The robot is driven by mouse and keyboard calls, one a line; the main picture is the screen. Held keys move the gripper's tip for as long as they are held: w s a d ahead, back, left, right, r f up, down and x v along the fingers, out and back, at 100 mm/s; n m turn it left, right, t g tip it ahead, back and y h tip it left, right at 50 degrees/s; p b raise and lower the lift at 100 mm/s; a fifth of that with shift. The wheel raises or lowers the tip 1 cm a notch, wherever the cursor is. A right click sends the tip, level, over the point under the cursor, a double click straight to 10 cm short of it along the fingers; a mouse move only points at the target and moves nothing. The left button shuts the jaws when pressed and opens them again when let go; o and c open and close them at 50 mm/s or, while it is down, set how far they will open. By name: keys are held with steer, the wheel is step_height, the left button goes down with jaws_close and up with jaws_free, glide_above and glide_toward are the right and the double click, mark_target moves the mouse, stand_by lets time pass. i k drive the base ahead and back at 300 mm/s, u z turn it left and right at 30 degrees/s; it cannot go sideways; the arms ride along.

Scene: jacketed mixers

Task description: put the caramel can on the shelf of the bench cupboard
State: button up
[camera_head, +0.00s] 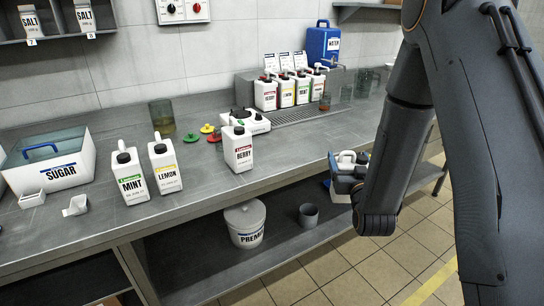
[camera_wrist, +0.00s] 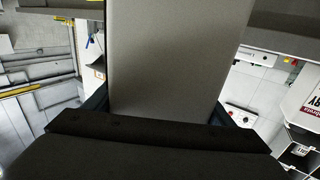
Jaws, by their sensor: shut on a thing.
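My gripper (camera_head: 345,182) hangs in front of the bench's right part, mostly hidden by my own arm. In the wrist view the held can (camera_wrist: 165,60) is a broad, plain grey face between the fingers. Under the bench is an open space with a lower shelf (camera_head: 190,272). A dark compartment (camera_head: 85,282) opens at its left. I cannot tell which of these is the cupboard.
A PREMIX bucket (camera_head: 245,224) and a grey cup (camera_head: 308,215) stand on the lower shelf. MINT (camera_head: 131,175), LEMON (camera_head: 165,168) and BERRY (camera_head: 238,148) cans stand on the bench, with a SUGAR bin (camera_head: 50,165) at left. The floor (camera_head: 370,270) in front is clear.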

mark_target(93, 272)
steer(key=z, duration=1.3)
steer(key=k, duration=1.7)
steer(key=u, duration=1.9)
